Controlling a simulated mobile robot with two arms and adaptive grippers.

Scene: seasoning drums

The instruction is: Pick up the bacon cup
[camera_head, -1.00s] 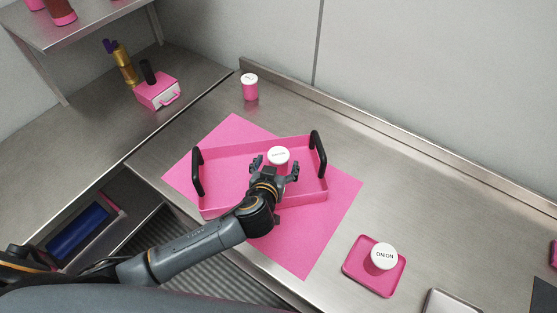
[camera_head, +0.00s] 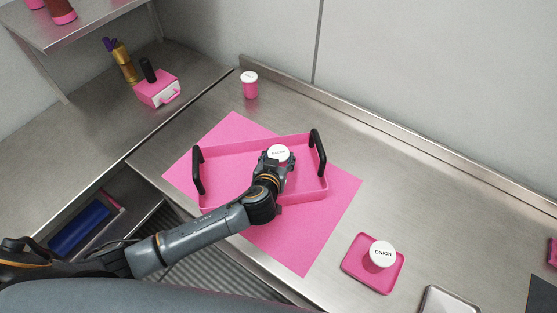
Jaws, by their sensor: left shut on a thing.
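The bacon cup (camera_head: 279,152) has a white lid with dark lettering and stands in the pink tray, towards its right half. My left gripper (camera_head: 276,160) is shut on the cup just below the lid. The fingers and wrist hide most of the cup's body, so I cannot tell whether it still touches the tray floor. The pink tray (camera_head: 225,178) has two black upright handles and lies on a pink mat (camera_head: 305,240). My right gripper is not in view.
A white-lidded onion cup (camera_head: 382,253) stands on a small pink tray (camera_head: 360,272) at the lower right. Another pink cup (camera_head: 250,86) stands near the back wall. A pink box (camera_head: 157,90) and bottles (camera_head: 123,62) are at the back left. The counter right of the mat is mostly clear.

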